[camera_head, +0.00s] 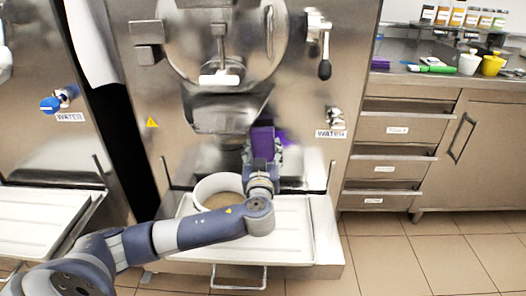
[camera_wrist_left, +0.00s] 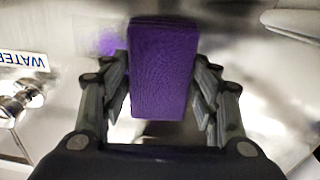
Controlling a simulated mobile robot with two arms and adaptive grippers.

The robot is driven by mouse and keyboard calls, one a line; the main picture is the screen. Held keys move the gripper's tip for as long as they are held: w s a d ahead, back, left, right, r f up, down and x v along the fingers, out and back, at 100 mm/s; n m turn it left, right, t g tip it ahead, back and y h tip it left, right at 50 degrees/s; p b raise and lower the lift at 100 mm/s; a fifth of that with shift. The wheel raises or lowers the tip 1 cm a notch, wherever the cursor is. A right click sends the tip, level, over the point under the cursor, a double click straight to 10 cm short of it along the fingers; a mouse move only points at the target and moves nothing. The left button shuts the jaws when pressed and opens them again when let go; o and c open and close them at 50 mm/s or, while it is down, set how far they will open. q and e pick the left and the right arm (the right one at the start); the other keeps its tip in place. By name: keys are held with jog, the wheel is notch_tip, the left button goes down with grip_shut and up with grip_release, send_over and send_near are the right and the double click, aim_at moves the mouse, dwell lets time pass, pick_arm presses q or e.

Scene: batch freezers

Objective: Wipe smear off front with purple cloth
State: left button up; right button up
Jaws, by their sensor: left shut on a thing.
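The purple cloth (camera_wrist_left: 163,72) is a folded block held between the fingers of my left gripper (camera_wrist_left: 162,100). In the head view the cloth (camera_head: 262,139) is up against the steel front (camera_head: 300,100) of the middle batch freezer, below the outlet. My left gripper (camera_head: 262,160) is shut on it, with its arm crossing over the tray. A purple patch shows on the steel right of the cloth in the head view; I cannot tell whether it is smear or reflection. My right gripper is not in view.
A white tub (camera_head: 218,188) stands on the white tray (camera_head: 290,235) beside my arm. A black-knobbed lever (camera_head: 324,68) and a water tap (camera_head: 334,118) stick out at the right of the front. A counter (camera_head: 440,82) with bottles and cups is further right.

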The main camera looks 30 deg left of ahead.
pick_arm(q)
jog(key=shift+b+x, duration=0.5)
jog(key=shift+x, duration=0.5)
